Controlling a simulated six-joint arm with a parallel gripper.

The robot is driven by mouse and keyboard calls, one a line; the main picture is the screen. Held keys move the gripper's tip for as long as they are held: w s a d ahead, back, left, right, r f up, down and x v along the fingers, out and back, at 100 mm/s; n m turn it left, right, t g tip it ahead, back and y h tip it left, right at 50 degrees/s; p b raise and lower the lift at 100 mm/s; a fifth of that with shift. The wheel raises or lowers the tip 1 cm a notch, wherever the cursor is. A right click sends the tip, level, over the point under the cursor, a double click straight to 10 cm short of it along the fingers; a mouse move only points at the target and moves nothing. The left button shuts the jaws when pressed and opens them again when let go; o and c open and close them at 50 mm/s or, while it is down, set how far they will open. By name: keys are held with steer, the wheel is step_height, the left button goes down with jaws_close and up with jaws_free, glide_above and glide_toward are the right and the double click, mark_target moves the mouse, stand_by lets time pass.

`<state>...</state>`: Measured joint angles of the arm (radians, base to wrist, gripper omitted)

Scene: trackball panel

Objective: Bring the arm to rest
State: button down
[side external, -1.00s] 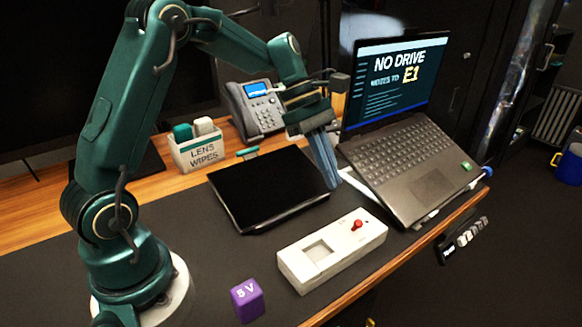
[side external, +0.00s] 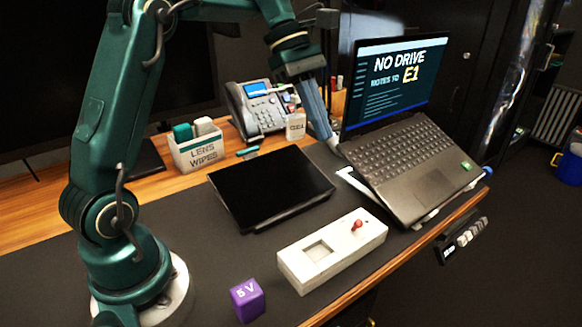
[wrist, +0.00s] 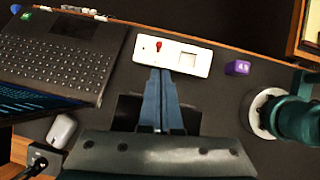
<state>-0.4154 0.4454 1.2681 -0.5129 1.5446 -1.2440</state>
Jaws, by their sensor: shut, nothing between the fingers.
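My gripper (side external: 329,138) is raised above the desk, between the black tablet-like slab and the laptop in the side view, its blue-grey fingers together and pointing down. In the wrist view the closed fingers (wrist: 160,72) show nothing held, and their tips overlap the near edge of the panel in the picture. The white panel (side external: 300,268) lies on the dark mat with a red knob (side external: 357,225) and a square recess. It also shows in the wrist view (wrist: 172,57). The gripper is apart from the panel.
The open laptop (side external: 420,185) stands on the right and the black slab (side external: 270,188) lies mid-desk. A purple cube (side external: 247,300) sits near my base. A wipes box (side external: 203,152), phone (side external: 258,112) and gel bottle (side external: 296,127) stand behind. A mouse (wrist: 62,130) lies near the laptop.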

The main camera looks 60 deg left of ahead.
steer(key=s+d+r+m+t+y, duration=0.2)
steer(key=s+d+r+m, duration=0.3)
steer(key=s, duration=0.4)
steer(key=s+a+f+m+t+y, duration=0.2)
steer(key=s+f+m, duration=0.6)
steer(key=m, duration=0.6)
steer(key=shift+f+m+y, duration=0.3)
steer(key=shift+f+y, duration=0.35)
steer(key=shift+y, duration=0.25)
